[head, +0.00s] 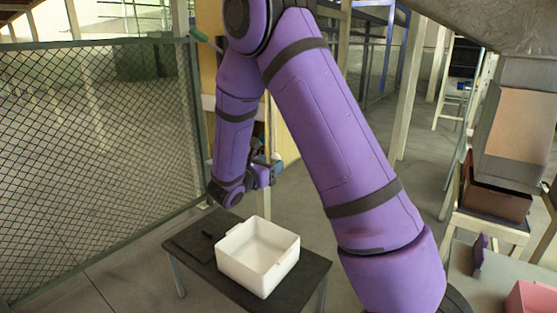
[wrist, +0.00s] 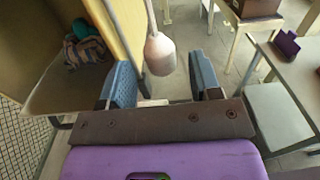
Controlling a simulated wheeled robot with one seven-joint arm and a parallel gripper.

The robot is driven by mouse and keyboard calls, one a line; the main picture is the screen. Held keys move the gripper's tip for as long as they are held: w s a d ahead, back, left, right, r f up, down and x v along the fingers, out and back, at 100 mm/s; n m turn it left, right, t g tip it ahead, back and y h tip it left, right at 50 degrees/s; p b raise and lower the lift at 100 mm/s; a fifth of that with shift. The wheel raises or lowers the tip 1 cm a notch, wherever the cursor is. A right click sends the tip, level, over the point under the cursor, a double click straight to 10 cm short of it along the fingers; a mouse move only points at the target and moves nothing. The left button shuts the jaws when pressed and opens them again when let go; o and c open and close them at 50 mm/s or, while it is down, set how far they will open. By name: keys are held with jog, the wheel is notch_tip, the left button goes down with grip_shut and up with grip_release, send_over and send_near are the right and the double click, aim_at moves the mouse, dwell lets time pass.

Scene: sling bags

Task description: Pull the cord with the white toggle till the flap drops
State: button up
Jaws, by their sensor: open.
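In the wrist view a pale cord (wrist: 151,14) comes down from the top edge to a whitish toggle (wrist: 160,54). The blue-grey fingers of my gripper (wrist: 162,78) stand open, one on each side of the toggle in the picture. I see no finger closed on it, and its depth between them is hard to judge. In the head view my gripper (head: 268,170) hangs beside a yellow panel, above and behind the white bin; the toggle is not clear there. A bundle of coloured cloth (wrist: 84,50) lies in a tan-walled compartment at the left. I cannot make out the flap for certain.
A white open bin (head: 258,256) stands on a dark table (head: 205,228) below my gripper and looks empty. A mesh fence (head: 95,150) runs along the left. A brown box (head: 497,203) and a pink box (head: 530,298) are on the right.

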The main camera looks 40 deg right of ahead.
jog(key=shift+x, duration=2.45)
